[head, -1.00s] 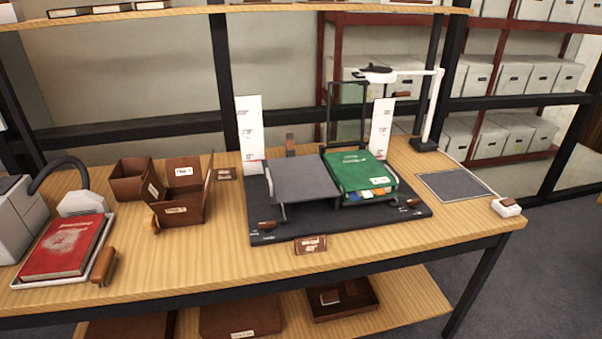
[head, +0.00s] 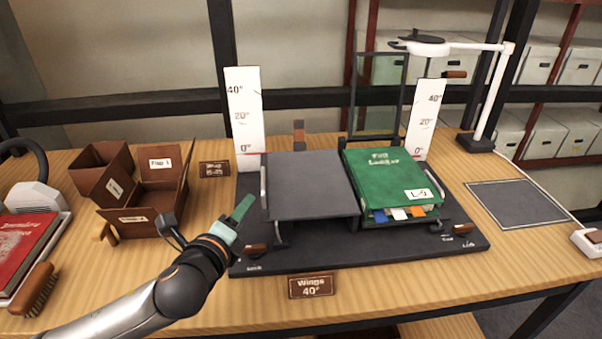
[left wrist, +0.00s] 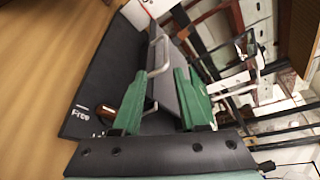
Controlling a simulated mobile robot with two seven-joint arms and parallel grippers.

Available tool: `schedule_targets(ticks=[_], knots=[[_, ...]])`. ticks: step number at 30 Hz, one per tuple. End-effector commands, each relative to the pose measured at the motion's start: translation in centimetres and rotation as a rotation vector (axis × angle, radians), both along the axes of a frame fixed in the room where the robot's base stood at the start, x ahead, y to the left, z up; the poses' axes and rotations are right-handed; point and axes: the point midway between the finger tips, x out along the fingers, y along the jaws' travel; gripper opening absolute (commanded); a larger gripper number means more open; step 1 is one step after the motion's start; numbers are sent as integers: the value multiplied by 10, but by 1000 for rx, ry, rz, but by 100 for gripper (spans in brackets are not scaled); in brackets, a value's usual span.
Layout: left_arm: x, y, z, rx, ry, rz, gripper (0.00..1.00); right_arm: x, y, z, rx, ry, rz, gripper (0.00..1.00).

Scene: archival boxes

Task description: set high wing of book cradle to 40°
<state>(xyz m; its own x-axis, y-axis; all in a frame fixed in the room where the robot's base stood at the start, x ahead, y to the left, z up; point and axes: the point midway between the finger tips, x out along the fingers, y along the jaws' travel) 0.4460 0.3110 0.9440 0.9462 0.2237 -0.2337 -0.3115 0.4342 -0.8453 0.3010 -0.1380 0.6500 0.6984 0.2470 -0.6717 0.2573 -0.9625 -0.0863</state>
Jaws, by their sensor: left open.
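The book cradle has a black base (head: 360,252) and two wings. The left wing (head: 308,185) is bare grey, with a metal bar handle (head: 263,187) on its outer side. The right wing bears a green ledger (head: 392,185) tagged L-9. Both wings look low, near the 0° marks of the left scale (head: 243,120) and right scale (head: 426,112). A brown-handled lever (head: 256,249) sits at the left front; "Free" is printed near it in the left wrist view. My left gripper (head: 238,212) is open beside the left wing; its green fingers (left wrist: 165,85) appear on either side of the handle's line, contact unclear.
A plaque (head: 312,287) at the front reads "Wings 40°". A second lever (head: 462,231) is at the base's right front. Brown boxes (head: 140,195), a brush (head: 35,288) and a red book (head: 25,240) lie left. A lamp (head: 490,90) stands behind right.

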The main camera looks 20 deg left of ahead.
Motion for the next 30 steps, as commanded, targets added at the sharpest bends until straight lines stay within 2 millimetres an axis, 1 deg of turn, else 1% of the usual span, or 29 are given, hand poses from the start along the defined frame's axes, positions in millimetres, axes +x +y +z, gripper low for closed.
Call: schedule_targets(ticks=[5, 8, 11, 18, 21, 25, 30], knots=[[3, 3, 6, 43, -12, 2, 42, 1, 1, -1, 0, -1, 3, 50], [13, 5, 4, 44, -13, 2, 42, 1, 1, -1, 0, -2, 3, 50], [28, 9, 1, 42, -12, 4, 42, 1, 1, -1, 0, -3, 3, 50], [73, 20, -9, 39, -14, 3, 42, 1, 1, -5, -1, -1, 3, 50], [89, 24, -14, 39, -11, 2, 42, 1, 1, -6, -1, -1, 3, 50], [105, 28, -18, 39, -11, 2, 42, 2, 1, -6, 0, -2, 4, 50], [116, 30, -20, 39, -10, 0, 42, 2, 2, -6, 2, -2, 7, 50]])
